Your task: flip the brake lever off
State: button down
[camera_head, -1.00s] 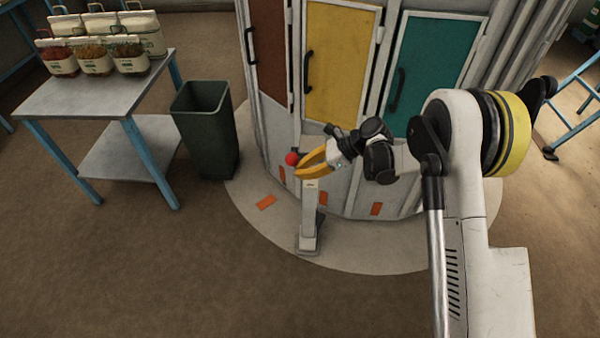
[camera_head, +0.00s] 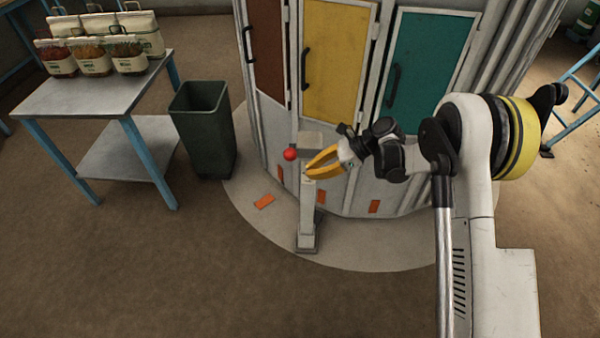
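The brake lever has a red ball knob (camera_head: 290,154) at the top of a pale grey post (camera_head: 307,215) that stands on the floor in front of the round cabinet. A grey block (camera_head: 311,142) shows at the top of the post, beside the knob. My gripper (camera_head: 307,171) has yellow fingers that point left, just right of and slightly below the knob. A gap shows between the fingers and the knob. The fingers narrow toward their tips, and I cannot tell whether the tips meet. Nothing shows between them. The lever's arm behind the knob is hard to make out.
A dark green bin (camera_head: 203,130) stands left of the post. A metal table (camera_head: 85,92) with several labelled sacks (camera_head: 93,57) is farther left. The cabinet has brown, yellow (camera_head: 338,62) and teal doors behind the post. The brown floor in front is clear.

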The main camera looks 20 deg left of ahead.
jog(key=w+d+r+p, duration=0.1)
jog(key=w+d+r, duration=0.1)
jog(key=w+d, duration=0.2)
jog(key=shift+d+r+p, duration=0.2)
jog(key=shift+r+p, duration=0.15)
jog(key=shift+p, duration=0.05)
jog(key=s+d+r+n+t+h, duration=0.2)
jog(key=s+d+r+n+t, duration=0.15)
jog(key=d+r, duration=0.5)
jog(key=s+d+r+n+t+h, duration=0.25)
jog(key=s+d+r, duration=0.25)
jog(key=r, duration=0.7)
jog(key=s+d+r+n+t+h, duration=0.1)
jog(key=s+d+n+t+h, duration=0.1)
jog(key=s+d+n, duration=0.2)
jog(key=s+d+r+n+t+h, duration=0.1)
jog(key=s+d+n+h, duration=0.2)
jog(key=s+d, duration=0.8)
jog(key=s+n, duration=0.2)
jog(key=s, duration=0.3)
jog(key=shift+d+t, duration=0.3)
jog(key=shift+t, duration=0.1)
